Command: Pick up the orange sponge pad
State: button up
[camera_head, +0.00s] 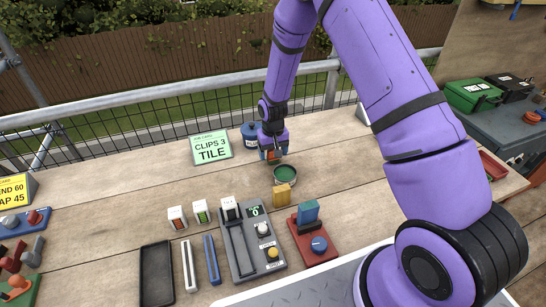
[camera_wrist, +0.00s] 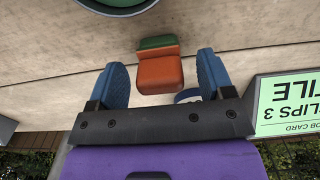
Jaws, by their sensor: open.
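The orange sponge pad (camera_wrist: 160,76), an orange block with a dark green layer along one side, lies on the wooden bench. In the wrist view it sits between and slightly beyond the tips of my open gripper (camera_wrist: 164,68), with bench visible on both sides of it. The blue fingers appear apart from it. In the head view my gripper (camera_head: 272,152) points down at the back of the bench, and a bit of orange shows at its fingers. Most of the pad is hidden there.
A green round dish (camera_head: 286,174) stands just in front of my gripper, with a mustard block (camera_head: 283,195) before it. A blue jar (camera_head: 250,134) and a green job card (camera_head: 210,148) stand behind and left. Bench right of the dish is clear.

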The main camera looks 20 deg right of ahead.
jog(key=shift+f, duration=0.5)
jog(key=c, duration=1.1)
notch_tip(320, 180, up, 10)
jog(key=shift+r, duration=0.1)
jog(key=o, duration=0.5)
jog(key=c, duration=0.3)
